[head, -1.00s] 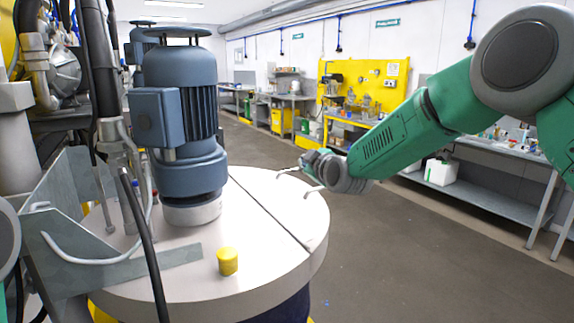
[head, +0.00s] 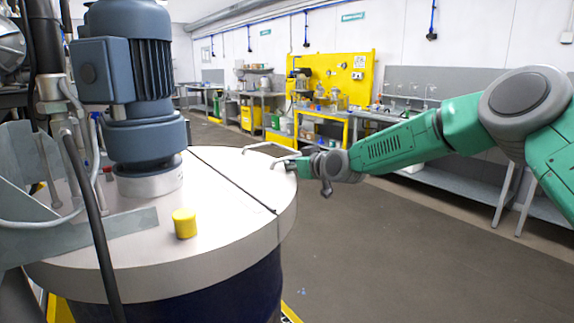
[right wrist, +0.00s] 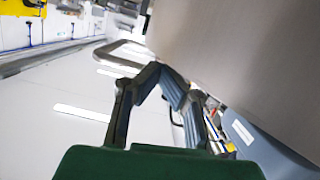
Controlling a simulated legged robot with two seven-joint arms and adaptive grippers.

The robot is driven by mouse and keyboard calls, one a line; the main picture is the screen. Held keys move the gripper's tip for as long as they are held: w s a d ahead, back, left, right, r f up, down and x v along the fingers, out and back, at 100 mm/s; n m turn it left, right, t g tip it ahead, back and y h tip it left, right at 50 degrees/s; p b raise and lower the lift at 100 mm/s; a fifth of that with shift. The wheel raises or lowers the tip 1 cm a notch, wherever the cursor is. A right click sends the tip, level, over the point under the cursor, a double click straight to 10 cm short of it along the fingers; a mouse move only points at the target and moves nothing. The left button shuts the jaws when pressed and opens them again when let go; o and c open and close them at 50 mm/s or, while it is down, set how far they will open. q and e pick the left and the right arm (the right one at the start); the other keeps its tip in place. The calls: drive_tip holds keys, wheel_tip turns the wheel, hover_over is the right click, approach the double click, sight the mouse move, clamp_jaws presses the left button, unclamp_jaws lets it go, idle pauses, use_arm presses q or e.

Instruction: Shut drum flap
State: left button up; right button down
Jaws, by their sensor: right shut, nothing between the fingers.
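The drum lid (head: 130,255) is a round pale top on a dark blue drum. Its flap (head: 245,182) is the section right of a straight dark seam. The flap looks flat and level with the rest of the lid. Two bent metal handles (head: 268,147) stand at its outer edge. My right gripper (head: 294,166) is at that edge, beside the nearer handle; I cannot tell whether they touch. In the right wrist view its fingers (right wrist: 160,72) are shut and empty, near a pale surface (right wrist: 225,45) and a handle (right wrist: 118,55). My left gripper is out of view.
A blue-grey motor (head: 140,90) stands on the lid, with a yellow cap (head: 185,223) in front. A grey bracket (head: 95,240) and hanging cables are at left. Benches and a yellow tool board (head: 345,75) line the far wall. The floor to the right is clear.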

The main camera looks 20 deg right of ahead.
drive_tip(key=shift+d+f, duration=0.1)
drive_tip(key=shift+f, duration=0.25)
drive_tip(key=shift+s+a+f, duration=0.1)
drive_tip(key=shift+a, duration=0.3)
drive_tip(key=shift+f, duration=0.1)
